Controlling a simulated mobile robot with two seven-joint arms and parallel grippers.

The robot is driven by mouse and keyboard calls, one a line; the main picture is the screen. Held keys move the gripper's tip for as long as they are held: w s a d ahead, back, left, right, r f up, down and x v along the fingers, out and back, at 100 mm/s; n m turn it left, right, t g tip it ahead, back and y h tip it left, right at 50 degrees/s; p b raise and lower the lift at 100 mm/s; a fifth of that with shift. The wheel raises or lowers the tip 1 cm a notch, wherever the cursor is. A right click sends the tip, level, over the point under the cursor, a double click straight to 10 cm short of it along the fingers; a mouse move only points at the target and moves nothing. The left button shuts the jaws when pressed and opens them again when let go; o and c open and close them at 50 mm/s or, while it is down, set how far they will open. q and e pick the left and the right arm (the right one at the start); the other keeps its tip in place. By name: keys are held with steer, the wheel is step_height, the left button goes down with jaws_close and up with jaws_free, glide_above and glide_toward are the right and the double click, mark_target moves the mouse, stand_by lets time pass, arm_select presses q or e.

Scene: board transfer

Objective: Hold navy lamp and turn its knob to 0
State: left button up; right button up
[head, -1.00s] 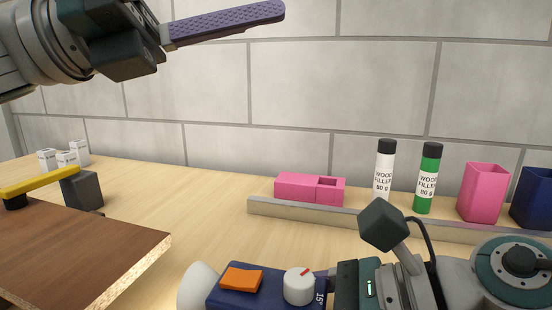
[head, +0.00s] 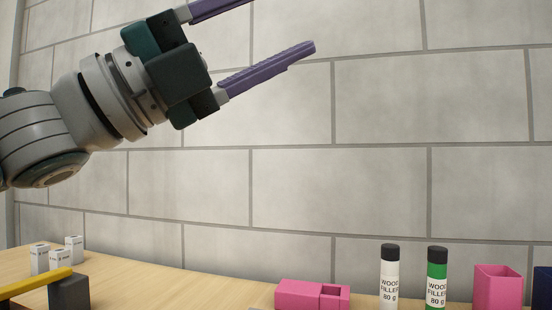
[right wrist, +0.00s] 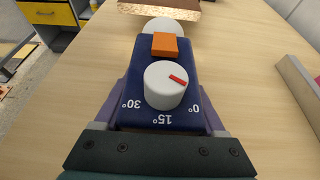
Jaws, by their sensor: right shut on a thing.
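The navy lamp (right wrist: 148,58) fills the middle of the right wrist view. It has an orange switch (right wrist: 166,45), a white round end (right wrist: 163,24) and a white knob (right wrist: 165,90) with a red mark. The mark points right and slightly down, on the side of the 0° label; 15° and 30° are also printed. My right gripper (right wrist: 164,106) is shut on the lamp body, one purple finger along each side. The lamp and right gripper are outside the head view. My left gripper (head: 283,22) is open and empty, high in front of the wall.
On the table (head: 200,285) stand a pink box (head: 298,293), white (head: 389,275) and green (head: 436,275) wood filler tubes and a pink cup (head: 498,287). Small white boxes (head: 74,249) and a yellow-handled clamp (head: 35,283) are at left. A brown board (right wrist: 160,8) shows beyond the lamp.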

steer(key=o, duration=1.6)
steer(key=shift+c, duration=0.2)
